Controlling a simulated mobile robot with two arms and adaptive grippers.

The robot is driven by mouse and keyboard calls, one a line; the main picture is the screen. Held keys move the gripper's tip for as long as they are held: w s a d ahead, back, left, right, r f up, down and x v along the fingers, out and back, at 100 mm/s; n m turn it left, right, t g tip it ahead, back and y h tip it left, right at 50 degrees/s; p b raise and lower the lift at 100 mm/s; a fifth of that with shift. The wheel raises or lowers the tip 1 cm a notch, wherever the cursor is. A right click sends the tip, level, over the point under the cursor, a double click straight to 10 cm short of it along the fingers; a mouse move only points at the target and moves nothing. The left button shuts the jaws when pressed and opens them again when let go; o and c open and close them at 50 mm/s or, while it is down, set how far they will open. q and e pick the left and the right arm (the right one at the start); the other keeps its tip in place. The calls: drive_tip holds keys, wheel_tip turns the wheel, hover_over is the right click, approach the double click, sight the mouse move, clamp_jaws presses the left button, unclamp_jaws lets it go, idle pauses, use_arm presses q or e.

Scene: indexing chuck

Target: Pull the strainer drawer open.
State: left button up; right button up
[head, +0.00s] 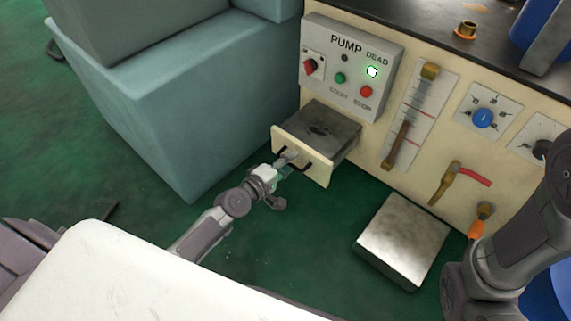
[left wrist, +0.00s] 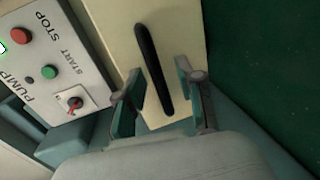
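The strainer drawer (head: 290,148) is a cream-fronted box with a grey metal top, standing out from the pump cabinet's front. A black bar handle (head: 308,167) crosses its front, and it also shows in the left wrist view (left wrist: 152,65). My left gripper (head: 288,158) is at the drawer front. In the left wrist view its two fingers (left wrist: 160,100) are apart, one on each side of the handle's near end, with gaps visible. In the head view the gripper covers the handle's middle. My right arm shows at the lower right, but its gripper is out of view.
A pump control box (head: 350,65) with a lit green lamp sits above the drawer. Teal blocks (head: 200,110) stand to the left. A metal box (head: 402,240) lies on the green floor to the right. Valve levers (head: 445,183) stick out from the cabinet.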

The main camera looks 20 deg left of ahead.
use_arm(q)
drive_tip(key=v, duration=1.2)
